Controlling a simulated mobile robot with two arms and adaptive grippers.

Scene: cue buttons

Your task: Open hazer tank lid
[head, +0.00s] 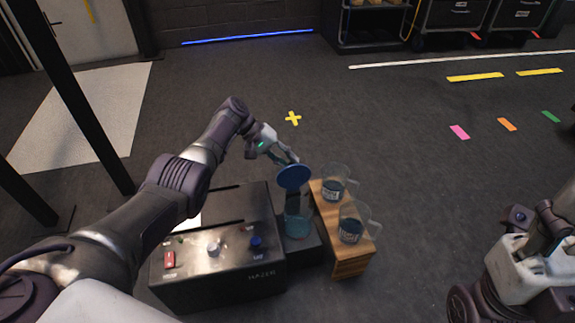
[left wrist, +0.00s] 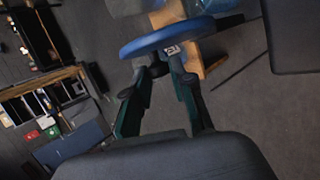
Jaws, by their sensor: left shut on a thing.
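The hazer (head: 225,285) is a dark box with a see-through tank (head: 298,222) at its right side, holding bluish liquid. The round blue lid (head: 294,177) sits tilted at the top of the tank; I cannot tell whether it touches the rim. My left gripper (head: 287,157) is at the lid's far edge and shut on it. In the left wrist view the blue lid (left wrist: 168,38) crosses the fingertips of my left gripper (left wrist: 160,58). My right arm shows at the lower right, but its fingers are not in view.
Two clear jugs with dark labels, one farther (head: 333,186) and one nearer (head: 351,228), stand on a wooden block (head: 350,262) right of the tank. The hazer top has a red switch (head: 169,259), a silver knob (head: 214,249) and a blue knob (head: 256,242). The floor beyond is open.

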